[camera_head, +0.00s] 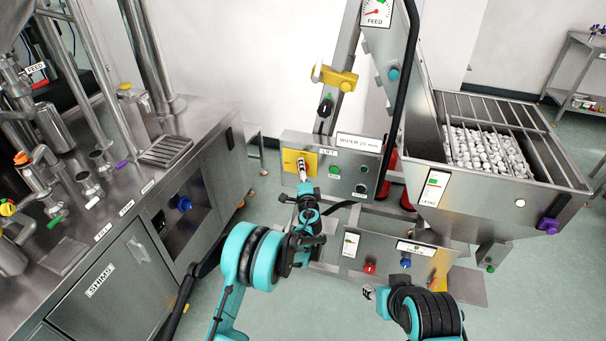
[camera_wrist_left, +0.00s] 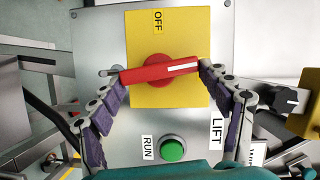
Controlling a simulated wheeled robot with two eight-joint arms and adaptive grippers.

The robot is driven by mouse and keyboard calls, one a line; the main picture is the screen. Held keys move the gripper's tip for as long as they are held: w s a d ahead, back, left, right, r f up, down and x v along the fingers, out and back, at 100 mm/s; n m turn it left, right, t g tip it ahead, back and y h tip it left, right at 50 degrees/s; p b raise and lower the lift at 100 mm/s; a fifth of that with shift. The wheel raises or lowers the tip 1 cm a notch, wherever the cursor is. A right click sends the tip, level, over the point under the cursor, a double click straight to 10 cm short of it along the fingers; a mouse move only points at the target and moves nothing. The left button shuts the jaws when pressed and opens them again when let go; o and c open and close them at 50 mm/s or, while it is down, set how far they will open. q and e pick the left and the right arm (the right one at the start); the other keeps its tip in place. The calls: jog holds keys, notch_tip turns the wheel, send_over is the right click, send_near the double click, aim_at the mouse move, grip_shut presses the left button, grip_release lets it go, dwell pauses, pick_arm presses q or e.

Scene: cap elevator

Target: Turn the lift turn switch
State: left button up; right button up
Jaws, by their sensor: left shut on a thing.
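The lift turn switch (camera_wrist_left: 158,70) is a red handle with a white line, on a yellow plate (camera_wrist_left: 138,22). In the left wrist view the handle lies crossways, slightly tilted, its white line towards the right. OFF is printed at the plate's top. My left gripper (camera_wrist_left: 160,72) has a fingertip at each end of the handle and is shut on it. In the head view the gripper covers the switch on the yellow plate (camera_head: 288,160). My right gripper (camera_head: 369,292) is low, right of centre, away from the panel; its finger opening is unclear.
The control box carries a LIFT label (camera_head: 328,152) and a green RUN button (camera_wrist_left: 173,148). A lower box (camera_head: 385,258) has red and blue knobs. A hopper of caps (camera_head: 485,145) stands right. A steel cabinet (camera_head: 130,260) stands left. Floor shows between cabinet and lift.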

pick_arm(q)
jog(key=shift+m, duration=0.3)
jog(key=o, duration=1.1)
jog(key=shift+o, duration=0.2)
jog(key=s, duration=1.2)
jog(key=shift+d+r, duration=0.25)
jog(key=shift+d, duration=0.2)
